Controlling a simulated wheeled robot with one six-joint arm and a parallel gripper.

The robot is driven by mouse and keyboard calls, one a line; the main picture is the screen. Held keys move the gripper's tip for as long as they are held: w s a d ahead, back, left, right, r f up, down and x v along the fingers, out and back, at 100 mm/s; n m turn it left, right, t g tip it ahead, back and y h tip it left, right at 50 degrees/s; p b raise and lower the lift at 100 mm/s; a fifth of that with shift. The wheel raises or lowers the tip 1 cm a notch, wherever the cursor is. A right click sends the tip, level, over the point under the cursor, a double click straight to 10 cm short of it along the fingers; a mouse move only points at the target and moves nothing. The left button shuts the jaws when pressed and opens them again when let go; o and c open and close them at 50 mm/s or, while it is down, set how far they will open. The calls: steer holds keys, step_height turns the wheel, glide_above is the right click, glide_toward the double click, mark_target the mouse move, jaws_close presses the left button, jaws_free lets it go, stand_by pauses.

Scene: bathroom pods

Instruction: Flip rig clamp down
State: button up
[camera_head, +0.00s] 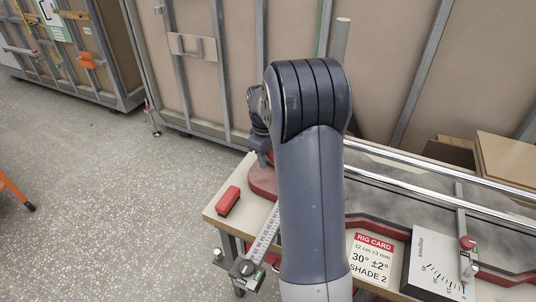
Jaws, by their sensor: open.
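The rig is on the bench (213,217) at the right. It has two bright rails (440,184), a grey bed (395,206), a red-edged front and a rounded red part (262,181) at its left end. My arm stands upright in front of the rig and hides its middle. I cannot make out the clamp for sure; it may be behind my arm. A dark wrist part of my arm shows just above the rounded red part. My gripper's fingers are hidden.
A red block (228,201) lies on the bench's left corner. A ruler arm (264,236) ends in a dark block (243,270). Framed panels stand behind; the left floor is open.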

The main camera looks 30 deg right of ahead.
steer(key=shift+c, duration=0.3)
jaws_close()
steer(key=shift+s, duration=0.1)
